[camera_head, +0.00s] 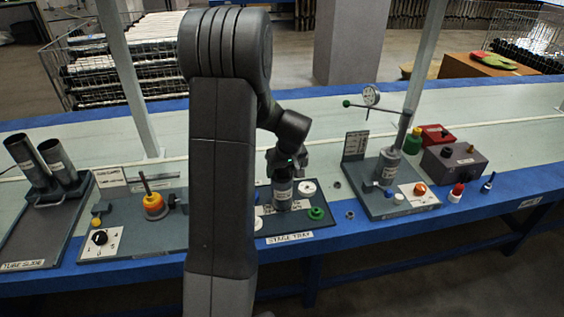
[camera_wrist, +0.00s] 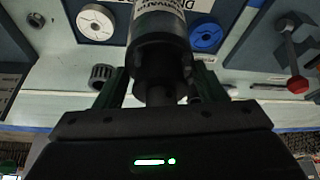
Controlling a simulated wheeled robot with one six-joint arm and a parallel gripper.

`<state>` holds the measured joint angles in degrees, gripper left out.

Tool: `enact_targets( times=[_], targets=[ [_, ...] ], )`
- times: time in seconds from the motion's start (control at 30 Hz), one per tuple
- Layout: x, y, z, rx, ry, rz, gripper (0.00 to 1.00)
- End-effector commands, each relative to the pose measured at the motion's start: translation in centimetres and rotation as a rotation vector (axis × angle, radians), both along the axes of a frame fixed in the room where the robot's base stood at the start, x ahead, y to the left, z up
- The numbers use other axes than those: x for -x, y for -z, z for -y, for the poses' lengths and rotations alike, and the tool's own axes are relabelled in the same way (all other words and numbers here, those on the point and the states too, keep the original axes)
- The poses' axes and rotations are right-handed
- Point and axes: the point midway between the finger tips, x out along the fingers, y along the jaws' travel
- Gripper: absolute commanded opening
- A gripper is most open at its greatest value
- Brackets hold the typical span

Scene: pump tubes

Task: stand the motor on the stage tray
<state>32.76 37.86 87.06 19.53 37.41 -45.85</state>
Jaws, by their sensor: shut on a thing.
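The motor (camera_head: 282,194) is a grey cylinder with a dark end and a white label. It is upright over the stage tray (camera_head: 328,226), in its middle part. My gripper (camera_head: 287,168) is above it, shut on its upper end. In the wrist view the motor (camera_wrist: 160,40) runs away from between the fingers of my gripper (camera_wrist: 155,90). I cannot tell whether its lower end touches the tray. My arm hides the left part of the tray in the head view.
A gauge stand (camera_head: 388,168) is to the right, and a tube slide (camera_head: 40,200) at far left. A small dark ring (camera_head: 350,215) lies between tray and stand.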

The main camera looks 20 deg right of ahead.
Motion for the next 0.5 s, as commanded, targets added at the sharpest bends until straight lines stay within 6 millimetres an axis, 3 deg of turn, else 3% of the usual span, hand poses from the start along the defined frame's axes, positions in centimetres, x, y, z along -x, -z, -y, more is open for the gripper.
enact_targets(
  times=[0.43,0.47,0.5],
  targets=[
    [-0.19,0.27,0.15,0.006,0.000,0.008,0.00],
    [0.00,0.56,0.01,0.001,0.000,0.001,0.70],
    [0.00,0.54,0.01,0.001,0.000,0.001,0.78]
  ],
)
